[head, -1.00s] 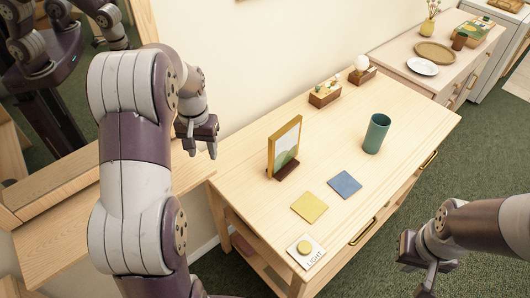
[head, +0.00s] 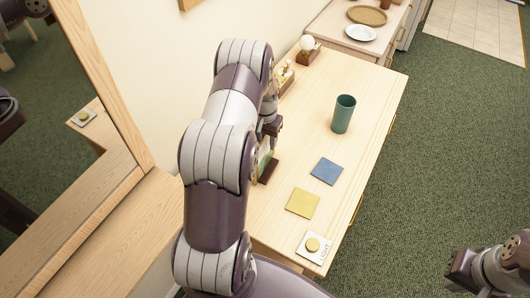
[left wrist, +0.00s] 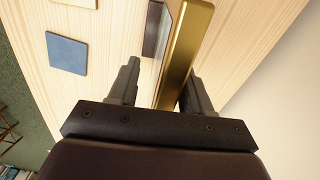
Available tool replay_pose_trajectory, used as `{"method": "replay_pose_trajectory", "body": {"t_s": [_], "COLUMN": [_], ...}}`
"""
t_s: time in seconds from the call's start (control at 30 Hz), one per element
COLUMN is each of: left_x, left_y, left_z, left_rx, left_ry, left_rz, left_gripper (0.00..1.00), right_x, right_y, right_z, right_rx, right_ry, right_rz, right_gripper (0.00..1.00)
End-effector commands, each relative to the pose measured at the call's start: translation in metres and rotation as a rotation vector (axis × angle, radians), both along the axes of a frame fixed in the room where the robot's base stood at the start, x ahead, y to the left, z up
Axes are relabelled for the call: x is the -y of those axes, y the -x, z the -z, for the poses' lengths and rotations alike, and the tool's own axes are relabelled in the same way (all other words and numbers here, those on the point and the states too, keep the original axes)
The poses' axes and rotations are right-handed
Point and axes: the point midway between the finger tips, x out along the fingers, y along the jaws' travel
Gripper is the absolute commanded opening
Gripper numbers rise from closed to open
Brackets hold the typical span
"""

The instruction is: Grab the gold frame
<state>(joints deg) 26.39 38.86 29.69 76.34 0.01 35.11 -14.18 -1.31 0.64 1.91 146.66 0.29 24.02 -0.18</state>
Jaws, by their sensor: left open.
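The gold frame (left wrist: 184,52) stands on the light wooden table, edge-on in the left wrist view. In the head view my left arm hides most of it; part of its picture (head: 264,161) and its dark base (head: 268,172) show. My left gripper (left wrist: 160,75) is open, with one finger on each side of the frame's gold edge; I see a gap on the left side, and cannot tell if the right finger touches. It also shows in the head view (head: 272,130), just above the frame. My right gripper (head: 456,281) is off the table at lower right, its jaws unclear.
A blue square (head: 327,171), a yellow square (head: 303,203) and a light switch plate (head: 314,247) lie on the table (head: 365,85). A green cup (head: 343,114) stands farther back. A small planter (head: 286,80) and lamp (head: 308,48) line the wall side.

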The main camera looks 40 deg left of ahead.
Motion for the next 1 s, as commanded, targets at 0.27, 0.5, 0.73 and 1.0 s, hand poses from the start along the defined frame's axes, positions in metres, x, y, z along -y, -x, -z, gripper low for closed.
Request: {"method": "replay_pose_trajectory", "body": {"t_s": [0.27,0.5,0.73,1.0], "left_x": [-0.0001,-0.0001,-0.0003,-0.0003], "left_y": [0.0000,-0.0002,-0.0003,-0.0004], "left_z": [-0.0002,-0.0007,-0.0010,-0.0012], "left_rx": [0.000,0.001,0.001,0.001], "left_ry": [0.000,0.000,0.000,0.000], "left_rz": [0.000,0.000,0.000,0.000], "left_gripper": [0.00,0.00,0.00,0.00], "right_x": [-0.0001,0.0000,0.0000,0.0000], "right_y": [0.0001,0.0002,0.0001,0.0001], "right_z": [0.0005,0.0004,0.0003,0.0003], "right_rx": [0.000,0.000,0.000,0.000], "right_ry": [0.000,0.000,0.000,0.000], "right_rz": [0.000,0.000,0.000,0.000], "right_gripper": [0.00,0.00,0.00,0.00]}}
